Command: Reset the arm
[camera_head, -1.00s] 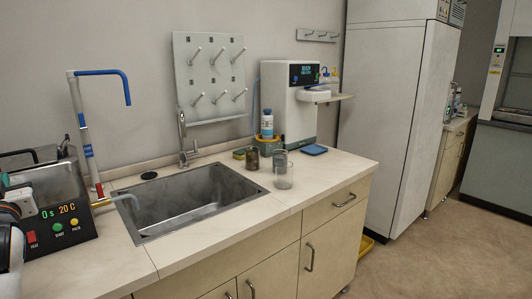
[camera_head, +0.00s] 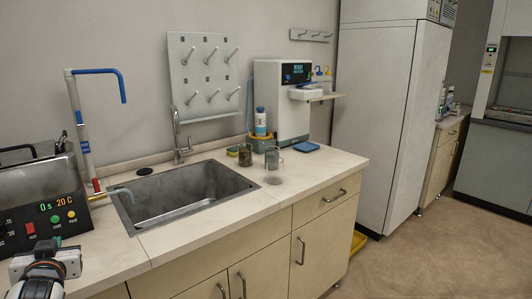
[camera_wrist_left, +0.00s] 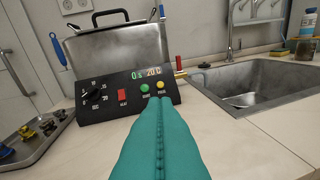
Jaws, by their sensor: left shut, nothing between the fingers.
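My left arm comes in at the lower left of the head view, with its gripper (camera_head: 48,262) over the counter's front edge, in front of the heated bath (camera_head: 70,212). In the left wrist view the teal fingers (camera_wrist_left: 161,105) are pressed together with nothing between them. They point toward the bath's black control panel (camera_wrist_left: 110,97), which shows a lit "0 s 20 C" display, a red switch and green and yellow buttons. Whether the fingertips touch the panel cannot be told. My right gripper is not in view.
A sink (camera_head: 185,192) with a faucet (camera_head: 178,140) lies right of the bath. Farther right stand a glass beaker (camera_head: 273,165), a brown jar (camera_head: 245,155), a bottle (camera_head: 260,123) and a white instrument (camera_head: 268,90). A tray (camera_wrist_left: 30,135) with small parts lies left. The counter front is clear.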

